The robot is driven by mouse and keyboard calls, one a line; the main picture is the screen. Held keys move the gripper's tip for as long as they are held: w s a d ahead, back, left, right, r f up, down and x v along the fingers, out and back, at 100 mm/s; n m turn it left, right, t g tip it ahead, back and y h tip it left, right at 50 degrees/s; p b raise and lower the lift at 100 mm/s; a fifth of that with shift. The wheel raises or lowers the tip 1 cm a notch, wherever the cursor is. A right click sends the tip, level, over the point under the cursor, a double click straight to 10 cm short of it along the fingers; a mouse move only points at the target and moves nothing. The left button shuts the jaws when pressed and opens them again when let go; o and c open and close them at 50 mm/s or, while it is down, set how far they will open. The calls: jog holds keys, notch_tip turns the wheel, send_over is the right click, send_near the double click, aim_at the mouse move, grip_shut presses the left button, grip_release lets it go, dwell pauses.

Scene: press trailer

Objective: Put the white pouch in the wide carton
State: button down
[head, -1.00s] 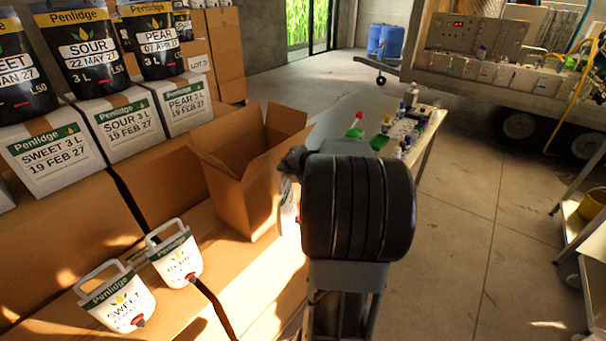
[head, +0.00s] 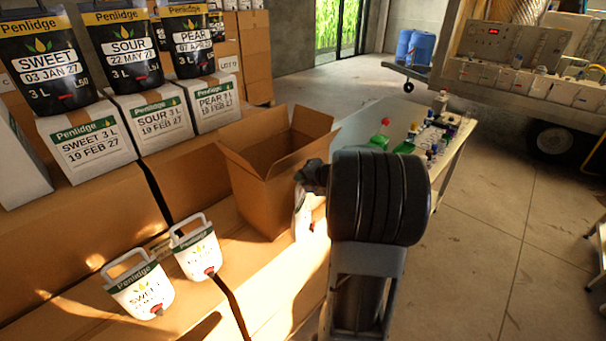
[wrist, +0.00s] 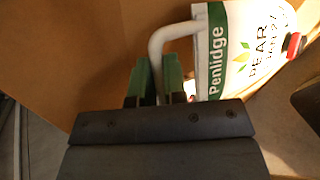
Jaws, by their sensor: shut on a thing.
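The white pouch (wrist: 245,50) has a green Penlidge band, PEAR lettering and a red spout. In the wrist view my gripper (wrist: 157,85) is shut on its white loop handle, with the green fingers either side. In the head view my gripper (head: 312,178) is just right of the open wide carton (head: 262,196), and only a sliver of the pouch (head: 302,220) shows below it. The pouch hangs outside the carton, beside its right wall. My arm hides most of it. The carton's top flaps are open.
Two other white pouches, one marked SWEET (head: 142,290) and one partly legible (head: 197,252), lie on the cardboard at front left. White boxes (head: 87,147) bearing black pouches (head: 122,50) stand behind. A table with bottles (head: 440,150) is beyond my arm.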

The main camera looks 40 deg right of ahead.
aim_at(304, 208)
notch_tip(304, 208, down, 2)
jog(key=shift+w+f, duration=0.25)
jog(key=shift+f, duration=0.25)
jog(key=c, duration=1.2)
grip_release()
jog(key=shift+o, duration=0.2)
